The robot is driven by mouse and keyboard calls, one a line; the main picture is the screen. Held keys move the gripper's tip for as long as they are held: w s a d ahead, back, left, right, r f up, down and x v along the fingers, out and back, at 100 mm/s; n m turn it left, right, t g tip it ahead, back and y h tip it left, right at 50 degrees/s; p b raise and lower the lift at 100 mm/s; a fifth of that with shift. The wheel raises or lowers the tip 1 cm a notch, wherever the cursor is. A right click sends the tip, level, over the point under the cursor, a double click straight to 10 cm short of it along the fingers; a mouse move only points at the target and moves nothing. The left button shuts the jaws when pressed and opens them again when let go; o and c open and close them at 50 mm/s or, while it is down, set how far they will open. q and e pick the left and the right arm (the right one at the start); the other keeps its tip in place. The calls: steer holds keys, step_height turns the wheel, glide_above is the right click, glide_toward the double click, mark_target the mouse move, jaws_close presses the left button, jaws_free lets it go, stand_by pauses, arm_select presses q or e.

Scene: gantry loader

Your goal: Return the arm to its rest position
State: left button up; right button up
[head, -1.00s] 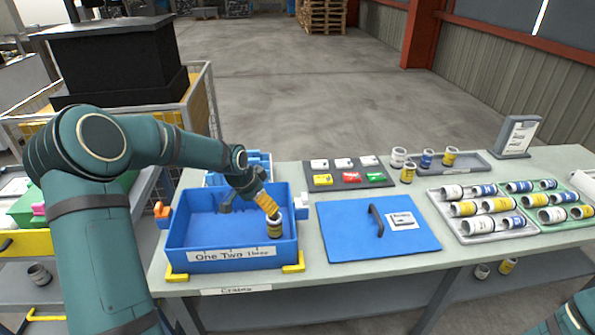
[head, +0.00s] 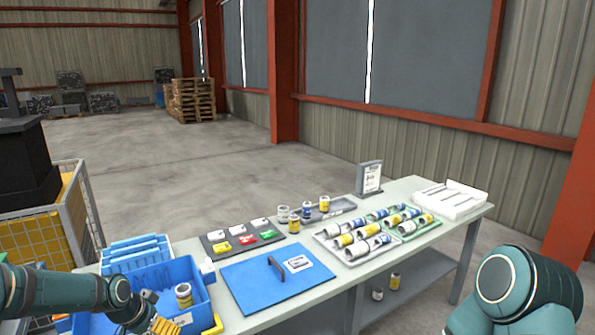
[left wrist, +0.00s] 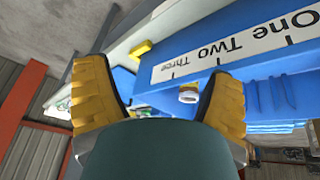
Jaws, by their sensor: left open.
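My left gripper (head: 150,326) is low at the left of the head view, by the near side of the blue crate (head: 150,277), partly cut off by the bottom edge. Its yellow fingers are spread apart and empty in the left wrist view (left wrist: 160,100). The crate's label "One Two Three" (left wrist: 225,45) shows upside down there, beyond the fingers. A can with a pale label (head: 183,297) stands in the crate's right part, apart from the gripper. My right arm shows only as a teal link at the lower right; its gripper is out of view.
A blue lid (head: 277,283) with a dark handle lies right of the crate. Trays of lying cans (head: 362,240) and a white tray (head: 450,199) are further right on the table (head: 420,240). A wire cage (head: 85,215) stands at left.

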arm_select(q)
steer(key=s+d+f+h, duration=0.1)
steer(key=d+f, duration=0.6)
steer(key=d, duration=0.3)
steer(key=s+d+f+n, duration=0.1)
steer(key=s+d+f, duration=0.2)
steer(key=s, duration=0.3)
steer(key=s+d+f+n+g, duration=0.1)
steer(key=s+d+f+n, duration=0.1)
steer(key=s+d, duration=0.4)
steer(key=s+d+f+n+g, duration=0.1)
steer(key=s+d+f+n, duration=0.1)
steer(key=s+d+f, duration=0.2)
steer(key=s+d, duration=0.1)
steer(key=s, duration=0.2)
steer(key=shift+s+f+h, duration=0.25)
steer(key=shift+f+h, duration=0.05)
steer(key=shift+f, duration=0.05)
